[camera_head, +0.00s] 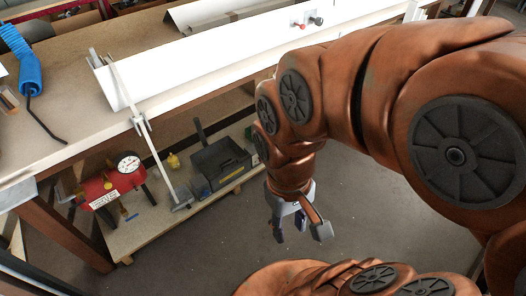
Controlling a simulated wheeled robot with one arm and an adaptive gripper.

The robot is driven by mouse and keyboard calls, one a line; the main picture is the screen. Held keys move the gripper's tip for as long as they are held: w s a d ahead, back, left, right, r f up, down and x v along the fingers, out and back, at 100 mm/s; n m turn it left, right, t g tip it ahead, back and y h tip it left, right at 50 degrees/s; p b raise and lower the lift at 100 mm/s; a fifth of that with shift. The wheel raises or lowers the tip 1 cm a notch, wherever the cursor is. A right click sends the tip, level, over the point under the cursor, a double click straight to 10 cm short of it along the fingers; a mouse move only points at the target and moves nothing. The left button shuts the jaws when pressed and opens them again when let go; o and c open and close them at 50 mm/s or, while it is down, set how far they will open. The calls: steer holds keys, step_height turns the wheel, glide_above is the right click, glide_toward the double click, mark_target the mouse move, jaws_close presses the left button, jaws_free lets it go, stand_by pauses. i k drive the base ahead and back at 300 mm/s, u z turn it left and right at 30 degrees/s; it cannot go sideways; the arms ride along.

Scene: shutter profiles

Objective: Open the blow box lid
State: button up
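A long white box-like profile (200,65) lies along the bench top. It may be the blow box, but no label on it is readable. Its long upper face looks flat and sloping, and I cannot tell where a lid edge runs. A thin pale bar (128,90) crosses its left end and runs down past the bench front. My gripper (299,232) hangs in front of the bench, below table height and over the floor. Its fingers are spread and nothing shows between them. It is well apart from the white profile.
The wooden bench (50,110) has a lower shelf with a red tank with a gauge (112,184) and a dark toolbox (222,164). A blue coiled hose (20,55) lies at the left. The grey floor (210,260) is clear.

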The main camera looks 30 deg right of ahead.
mark_target(219, 153)
steer(key=z, duration=0.25)
steer(key=i, duration=0.6)
steer(key=u, duration=1.3)
